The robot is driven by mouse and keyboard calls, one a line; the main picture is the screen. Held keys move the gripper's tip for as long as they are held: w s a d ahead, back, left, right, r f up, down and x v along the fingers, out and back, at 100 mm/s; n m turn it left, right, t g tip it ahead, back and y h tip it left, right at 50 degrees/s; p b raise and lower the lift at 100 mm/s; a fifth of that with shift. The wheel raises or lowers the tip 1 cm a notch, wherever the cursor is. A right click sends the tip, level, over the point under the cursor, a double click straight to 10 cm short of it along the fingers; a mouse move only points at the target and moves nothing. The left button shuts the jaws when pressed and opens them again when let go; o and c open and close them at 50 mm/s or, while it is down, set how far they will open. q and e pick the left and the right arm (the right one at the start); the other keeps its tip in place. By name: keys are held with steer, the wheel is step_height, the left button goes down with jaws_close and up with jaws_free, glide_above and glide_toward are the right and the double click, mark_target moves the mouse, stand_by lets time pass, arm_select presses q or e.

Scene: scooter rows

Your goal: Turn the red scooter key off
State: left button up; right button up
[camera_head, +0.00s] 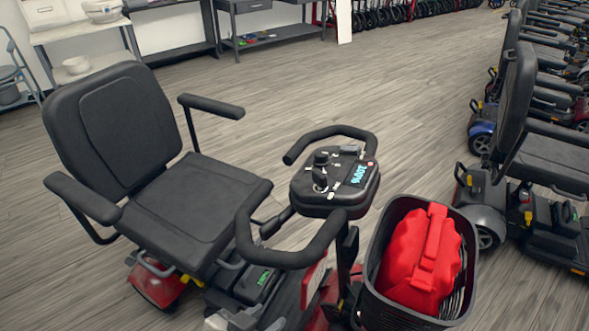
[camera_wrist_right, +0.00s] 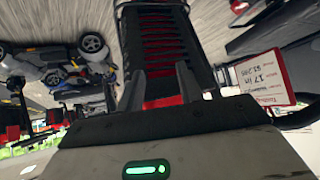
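The red scooter (camera_head: 160,290) stands in the middle left of the head view, with a black seat, looped handlebars and red lower body. Its control panel (camera_head: 335,190) carries a dark knob, small silver parts and a lit cyan display (camera_head: 358,173) that appears to read 100%. I cannot clearly make out the key among these small parts. My right gripper (camera_wrist_right: 162,78) shows in the right wrist view, its two dark fingers apart with nothing visible between them. Beyond the fingers is a black slatted basket with red inside. Neither gripper shows in the head view.
A black basket (camera_head: 384,313) holding a red bag-like object (camera_head: 420,260) is at the scooter's front. More scooters (camera_head: 540,150) line the right side. Shelves (camera_head: 270,38) stand at the back. A price card (camera_wrist_right: 265,78) is right of my right gripper. Floor behind the scooter is clear.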

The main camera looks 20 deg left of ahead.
step_height(320, 180, up, 4)
steer(key=s+d+g+h+p, duration=0.1)
steer(key=s+d+g, duration=0.1)
steer(key=n+t+y, duration=0.2)
steer(key=n+y, duration=0.6)
steer(key=y, duration=0.1)
glide_toward(325, 178)
steer(key=x, duration=1.2)
steer(key=shift+p, duration=0.4)
jaws_close()
